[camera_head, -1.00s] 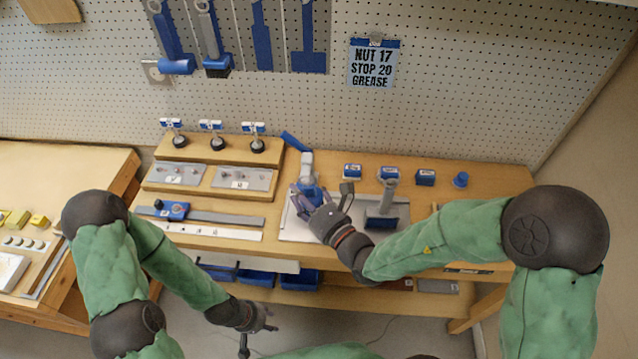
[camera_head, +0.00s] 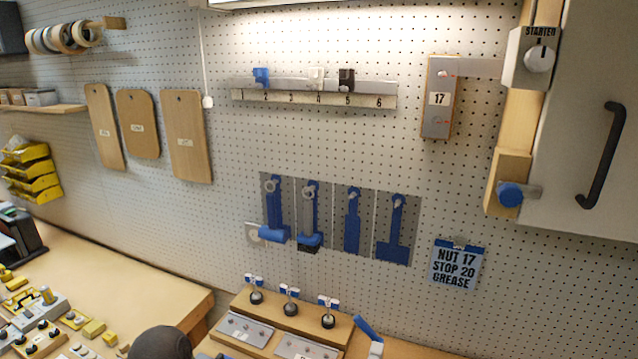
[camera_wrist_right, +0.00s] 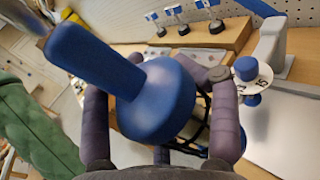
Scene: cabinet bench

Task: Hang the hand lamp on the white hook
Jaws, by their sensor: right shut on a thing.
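The white hook (camera_head: 317,77) is on the rail high on the pegboard in the head view, above the number 4. A blue hook (camera_head: 261,76) is to its left and a black hook (camera_head: 346,79) close to its right. In the right wrist view, my right gripper (camera_wrist_right: 157,85) is shut on the hand lamp (camera_wrist_right: 165,105). The lamp has a blue handle pointing up and left, a wide blue body and black wire bars behind it. The wrist view does not show the hook. My left gripper is out of view.
The hook rail (camera_head: 376,89) has clear pegboard below it. Blue tools (camera_head: 353,222) hang lower down. A wooden block with clamps (camera_head: 290,312) is on the bench.

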